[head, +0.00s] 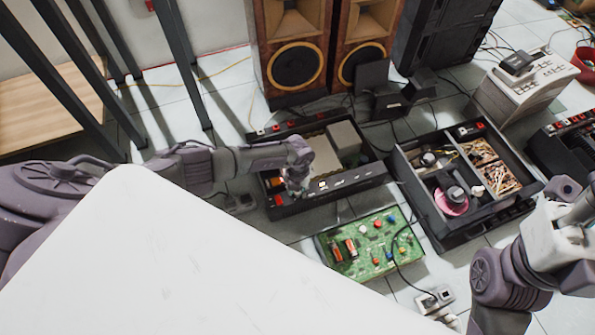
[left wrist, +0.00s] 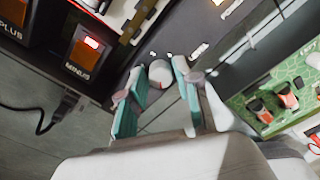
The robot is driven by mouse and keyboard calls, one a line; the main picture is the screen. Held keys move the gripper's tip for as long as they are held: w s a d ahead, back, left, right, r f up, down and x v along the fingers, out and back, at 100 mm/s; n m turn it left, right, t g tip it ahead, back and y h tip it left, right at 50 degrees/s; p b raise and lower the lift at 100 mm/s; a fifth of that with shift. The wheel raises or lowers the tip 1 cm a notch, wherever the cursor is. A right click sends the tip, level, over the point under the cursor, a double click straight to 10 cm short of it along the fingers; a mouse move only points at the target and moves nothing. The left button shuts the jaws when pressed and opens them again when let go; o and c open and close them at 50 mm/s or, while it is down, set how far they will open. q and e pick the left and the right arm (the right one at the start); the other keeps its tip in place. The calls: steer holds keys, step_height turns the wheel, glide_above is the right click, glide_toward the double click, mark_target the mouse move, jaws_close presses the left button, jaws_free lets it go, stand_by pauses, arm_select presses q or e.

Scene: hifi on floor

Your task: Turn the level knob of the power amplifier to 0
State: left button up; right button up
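The power amplifier (head: 352,181) is an open black chassis on the tiled floor, with small lit marks on its front panel. My left gripper (head: 297,187) is at the left part of that panel. In the left wrist view, a round pale grey knob (left wrist: 160,70) sits on the dark panel. The teal fingers of my left gripper (left wrist: 160,84) stand on either side of the knob, apart, with narrow gaps showing. The knob's pointer and scale are not readable. My right arm is at the right edge; the fingers of its gripper (head: 566,190) are unclear.
A glowing red switch marked MINUS (left wrist: 86,47) is left of the knob. A green circuit board (head: 370,246) lies in front of the amplifier. A second open black chassis (head: 437,232) is to the right. Wooden speakers (head: 292,62) stand behind. Cables cross the floor.

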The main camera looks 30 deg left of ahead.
arm_select(q)
steer(key=shift+o, duration=1.1)
steer(key=shift+r, duration=0.15)
step_height(320, 180, up, 12)
